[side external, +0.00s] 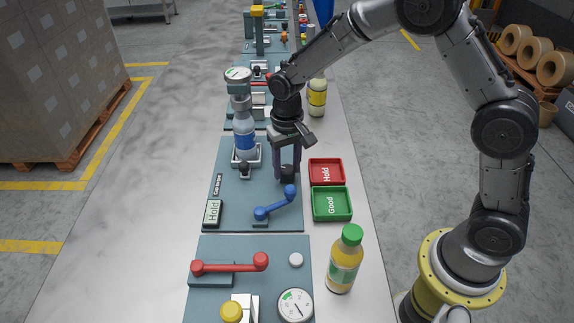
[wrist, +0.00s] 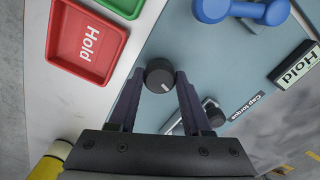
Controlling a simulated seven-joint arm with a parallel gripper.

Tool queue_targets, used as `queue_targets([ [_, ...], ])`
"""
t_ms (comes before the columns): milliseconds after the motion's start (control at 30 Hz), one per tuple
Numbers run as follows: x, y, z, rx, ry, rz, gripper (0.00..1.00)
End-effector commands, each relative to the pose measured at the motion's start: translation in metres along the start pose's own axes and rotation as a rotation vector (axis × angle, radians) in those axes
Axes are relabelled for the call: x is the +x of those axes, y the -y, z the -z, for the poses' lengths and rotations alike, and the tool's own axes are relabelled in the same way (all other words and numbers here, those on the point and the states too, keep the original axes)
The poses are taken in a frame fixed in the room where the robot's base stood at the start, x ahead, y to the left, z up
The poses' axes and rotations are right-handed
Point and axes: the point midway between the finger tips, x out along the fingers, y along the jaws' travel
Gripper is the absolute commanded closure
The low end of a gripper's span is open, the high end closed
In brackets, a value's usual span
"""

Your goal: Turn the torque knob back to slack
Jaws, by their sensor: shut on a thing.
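The torque knob (wrist: 158,78) is a round black knob with a white pointer mark, on the blue-grey panel (wrist: 190,45). In the wrist view my gripper (wrist: 160,84) has one finger on each side of the knob and is shut on it. The pointer mark faces the lower right there. In the side view my gripper (side external: 287,172) points down at the panel, with the dark knob between its fingertips and partly hidden. A clear bottle with a blue label (side external: 245,138) stands in a holder beneath a round gauge (side external: 238,74), left of my gripper.
A red Hold tray (side external: 343,172) and green Good tray (side external: 347,215) lie right of the knob. A blue lever (side external: 275,204) and Hold display (side external: 212,213) are nearer the camera. A black-topped fitting (wrist: 212,112) sits near the right finger. A green-capped juice bottle (side external: 344,262) stands in front.

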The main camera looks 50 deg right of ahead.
Motion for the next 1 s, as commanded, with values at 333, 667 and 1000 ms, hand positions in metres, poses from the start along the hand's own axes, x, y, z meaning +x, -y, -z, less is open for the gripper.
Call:
queue_targets([
  [333,-0.0011,0.0002,0.0007,-0.301,-0.003,0.001,1.00],
  [667,-0.0011,0.0002,0.0007,-0.358,-0.003,0.001,1.00],
  [1000,-0.0008,0.0002,0.0005,-0.356,-0.002,0.000,0.21],
])
